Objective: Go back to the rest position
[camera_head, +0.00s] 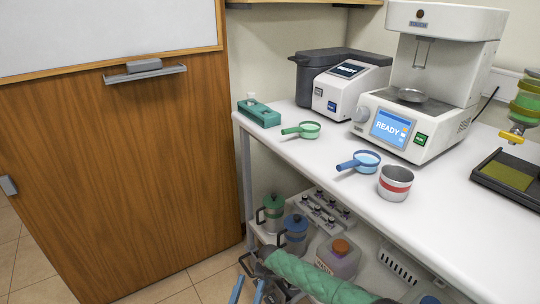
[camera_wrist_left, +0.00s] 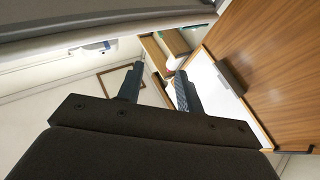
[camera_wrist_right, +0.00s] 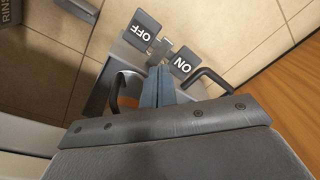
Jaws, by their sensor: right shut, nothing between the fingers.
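My left gripper (camera_wrist_left: 160,72) is open and empty in the left wrist view, its two grey-blue fingers well apart. Behind it are a wooden panel and white surfaces, with nothing close between the fingers. My right gripper (camera_wrist_right: 158,85) is shut and empty in the right wrist view, its fingers together.
The white bench (camera_head: 455,205) holds a READY machine (camera_head: 425,140), a blue-handled cup (camera_head: 366,162), a green-handled cup (camera_head: 309,130), a red-banded cup (camera_head: 395,185) and a green rack (camera_head: 258,115). Jugs and bottles crowd below. A wooden panel (camera_head: 120,190) stands at left.

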